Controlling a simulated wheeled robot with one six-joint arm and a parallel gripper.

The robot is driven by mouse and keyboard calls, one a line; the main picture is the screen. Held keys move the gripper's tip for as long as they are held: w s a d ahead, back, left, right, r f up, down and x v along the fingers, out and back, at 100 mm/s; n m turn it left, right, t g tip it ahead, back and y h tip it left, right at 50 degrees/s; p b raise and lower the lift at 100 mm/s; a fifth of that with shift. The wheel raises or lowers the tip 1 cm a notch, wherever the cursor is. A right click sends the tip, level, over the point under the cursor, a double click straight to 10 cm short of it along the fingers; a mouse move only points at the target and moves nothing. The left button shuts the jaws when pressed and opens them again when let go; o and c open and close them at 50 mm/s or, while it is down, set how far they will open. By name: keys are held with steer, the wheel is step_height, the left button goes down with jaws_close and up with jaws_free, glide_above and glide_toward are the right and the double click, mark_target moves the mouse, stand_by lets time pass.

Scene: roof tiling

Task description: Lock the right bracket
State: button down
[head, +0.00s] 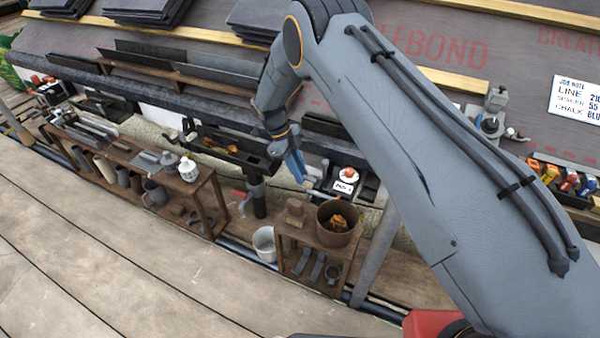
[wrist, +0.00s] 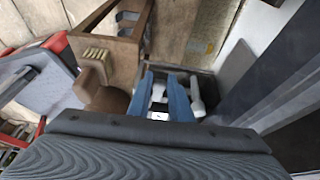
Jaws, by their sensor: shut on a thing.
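My gripper (head: 297,168) reaches down at the right end of the dark gutter section (head: 228,147), which has brown leaves in it. Its two blue fingers also show in the wrist view (wrist: 167,98), close together. They are shut on a small pale part between them, which I take to be the right bracket's lever. Pale grey pieces of the right bracket (wrist: 196,96) show just beside the right finger. Most of the bracket is hidden by the fingers and wrist, so I cannot tell its lever position. A similar bracket (head: 189,131) with a pale part is at the gutter's left end.
A wooden shelf (head: 205,185) with cans and tools stands below left. A small stand with a rusty pot (head: 338,222) and a white bucket (head: 264,244) are below the gripper. A device with a white and red top (head: 347,177) sits close right. Plank flooring (head: 130,260) is clear in front.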

steer(key=c, duration=1.6)
jaws_free()
steer(key=shift+v, duration=3.85)
